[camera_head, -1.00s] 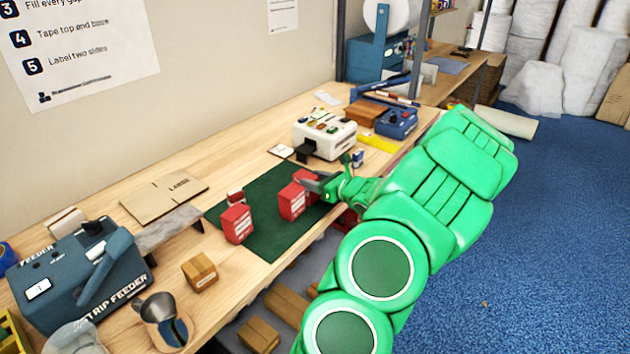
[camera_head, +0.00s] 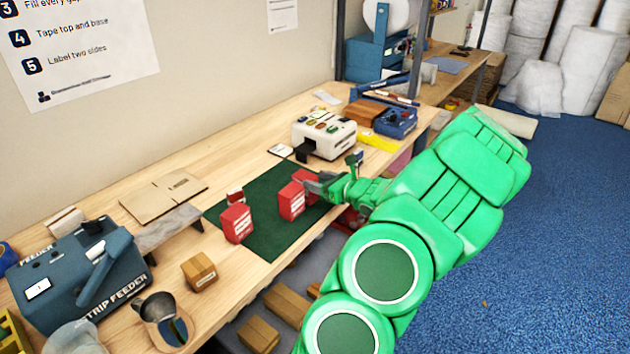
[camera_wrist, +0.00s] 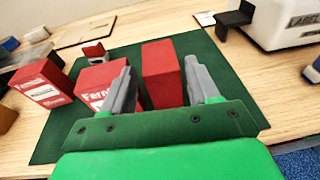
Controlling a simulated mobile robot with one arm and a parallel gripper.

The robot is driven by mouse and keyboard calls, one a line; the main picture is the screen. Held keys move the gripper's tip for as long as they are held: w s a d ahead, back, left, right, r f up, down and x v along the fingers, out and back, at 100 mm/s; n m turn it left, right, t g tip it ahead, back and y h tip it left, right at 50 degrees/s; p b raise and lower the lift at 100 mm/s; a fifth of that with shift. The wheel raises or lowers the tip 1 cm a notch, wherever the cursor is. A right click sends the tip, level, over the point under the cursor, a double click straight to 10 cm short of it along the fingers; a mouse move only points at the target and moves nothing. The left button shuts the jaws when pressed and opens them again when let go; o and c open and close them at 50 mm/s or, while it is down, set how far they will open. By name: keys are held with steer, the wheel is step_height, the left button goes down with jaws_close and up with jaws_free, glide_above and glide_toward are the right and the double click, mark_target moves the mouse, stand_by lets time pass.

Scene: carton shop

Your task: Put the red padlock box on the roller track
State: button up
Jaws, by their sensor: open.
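Red boxes stand on the dark green mat (camera_head: 262,238): a left one (camera_head: 237,224), a middle one (camera_head: 291,202) and a right one (camera_head: 304,177) partly hidden by my gripper. In the wrist view the left box (camera_wrist: 42,84) and middle box (camera_wrist: 98,76) bear white print; the right box (camera_wrist: 163,72) shows plain red faces. I cannot tell which is the padlock box. My gripper (camera_wrist: 159,66) is open, its fingers either side of the right box, the left finger overlapping the middle box. My gripper also shows in the head view (camera_head: 312,184). I cannot make out a roller track.
A small red-and-white item (camera_head: 235,196) stands behind the left box. A white label machine (camera_head: 324,136) stands beyond the mat. Flat cardboard (camera_head: 163,195), a grey plate (camera_head: 168,229), a brown carton (camera_head: 199,272) and the blue strip feeder (camera_head: 80,277) are at left.

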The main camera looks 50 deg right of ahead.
steer(key=v, duration=1)
steer(key=shift+a, duration=0.15)
